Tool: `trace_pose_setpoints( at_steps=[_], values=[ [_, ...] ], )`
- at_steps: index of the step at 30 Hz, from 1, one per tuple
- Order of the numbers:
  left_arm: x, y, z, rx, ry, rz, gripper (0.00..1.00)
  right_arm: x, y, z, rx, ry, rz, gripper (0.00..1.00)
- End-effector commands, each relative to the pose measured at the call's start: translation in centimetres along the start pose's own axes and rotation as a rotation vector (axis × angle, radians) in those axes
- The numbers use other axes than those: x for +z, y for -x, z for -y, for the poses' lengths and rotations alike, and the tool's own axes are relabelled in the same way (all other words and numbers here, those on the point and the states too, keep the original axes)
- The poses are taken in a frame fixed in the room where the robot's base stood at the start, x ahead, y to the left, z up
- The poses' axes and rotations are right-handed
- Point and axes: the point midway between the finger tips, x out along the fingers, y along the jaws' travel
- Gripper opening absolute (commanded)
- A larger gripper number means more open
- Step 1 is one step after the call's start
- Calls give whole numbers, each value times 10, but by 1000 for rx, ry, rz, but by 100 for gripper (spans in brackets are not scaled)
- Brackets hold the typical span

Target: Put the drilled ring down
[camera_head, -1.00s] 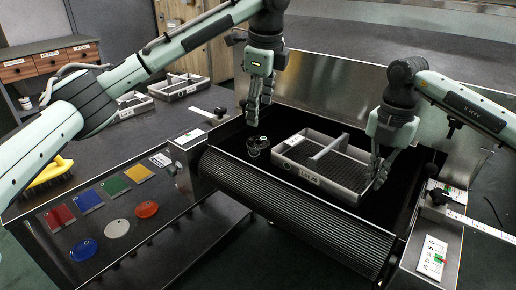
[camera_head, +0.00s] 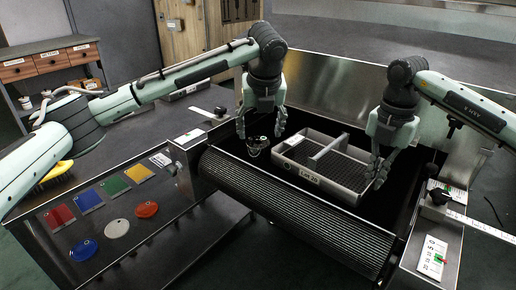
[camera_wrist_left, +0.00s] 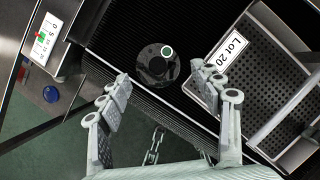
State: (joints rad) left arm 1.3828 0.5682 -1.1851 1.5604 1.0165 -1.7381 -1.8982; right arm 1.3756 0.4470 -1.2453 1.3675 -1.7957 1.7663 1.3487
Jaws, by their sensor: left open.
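The drilled ring (camera_head: 256,152) is dark and sits on the black belt, left of the tray.
A grey divided tray (camera_head: 318,183) labelled Lot 20 stands on the belt, close right of the ring. The dryer's side frames bound the belt. Coloured plates and discs lie on the left panel (camera_head: 115,262). Bare belt shows in front of the ring.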

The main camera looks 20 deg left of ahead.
Motion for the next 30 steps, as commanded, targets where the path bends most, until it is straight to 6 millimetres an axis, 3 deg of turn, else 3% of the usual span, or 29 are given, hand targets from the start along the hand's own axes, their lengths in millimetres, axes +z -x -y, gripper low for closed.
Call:
trace_pose_setpoints(
  at_steps=[13, 22, 30],
  values=[
    [-1, -51, -4, 2, 1, -2, 65, 0, 1, 0, 1, 0, 0, 0],
    [0, -56, -3, 0, 1, 0, 65, 0, 1, 0, 1, 0, 0, 0],
    [0, -56, -3, 0, 2, 0, 33, 0, 1, 0, 1, 0, 0, 0]
  ],
)
